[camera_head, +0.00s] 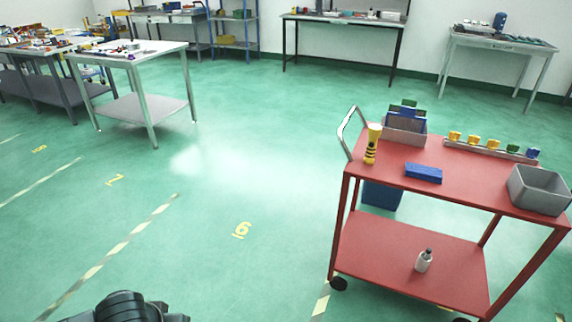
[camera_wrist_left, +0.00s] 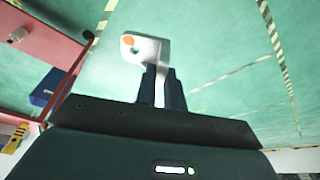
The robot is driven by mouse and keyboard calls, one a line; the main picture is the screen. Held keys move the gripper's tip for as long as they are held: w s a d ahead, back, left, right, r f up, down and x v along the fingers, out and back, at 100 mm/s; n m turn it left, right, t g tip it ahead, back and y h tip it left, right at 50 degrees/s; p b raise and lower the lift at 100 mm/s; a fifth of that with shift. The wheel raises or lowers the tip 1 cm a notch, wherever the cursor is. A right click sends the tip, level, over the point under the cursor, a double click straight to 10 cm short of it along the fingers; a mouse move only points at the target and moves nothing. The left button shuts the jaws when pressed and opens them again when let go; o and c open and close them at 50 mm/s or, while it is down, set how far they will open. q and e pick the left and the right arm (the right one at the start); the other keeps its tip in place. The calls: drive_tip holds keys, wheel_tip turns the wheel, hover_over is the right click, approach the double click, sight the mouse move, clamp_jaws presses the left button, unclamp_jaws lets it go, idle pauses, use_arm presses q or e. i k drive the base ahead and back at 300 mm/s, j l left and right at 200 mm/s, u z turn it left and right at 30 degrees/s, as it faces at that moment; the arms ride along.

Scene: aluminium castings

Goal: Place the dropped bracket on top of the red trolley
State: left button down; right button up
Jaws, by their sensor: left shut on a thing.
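The red trolley (camera_head: 399,182) stands at the right in the head view, with a top shelf and a lower shelf. Its red edge also shows in the left wrist view (camera_wrist_left: 62,38) at the upper left. A pale bracket (camera_wrist_left: 139,47) with an orange spot is between the fingers of my left gripper (camera_wrist_left: 161,85) in the left wrist view. The gripper is shut on it and holds it with green floor behind. In the head view the bracket and gripper are not visible; only a dark part of my arm shows at the bottom. My right gripper is in neither view.
The trolley top carries a yellow torch (camera_head: 372,144), a blue box (camera_head: 423,173), a grey bin (camera_head: 540,190), a grey crate (camera_head: 404,130) and a rack of coloured pieces (camera_head: 490,147). A white bottle (camera_head: 424,260) stands on its lower shelf. Clear floor lies left of the trolley.

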sight(468, 184)
drive_tip(key=z, duration=0.45)
drive_tip(key=i+l+z, duration=0.1)
drive_tip(key=z, duration=0.85)
drive_tip(key=i+l, duration=0.15)
drive_tip(key=i, duration=0.65)
drive_tip(key=i+l+z, duration=0.1)
drive_tip(key=i, duration=0.7)
drive_tip(key=l, duration=0.1)
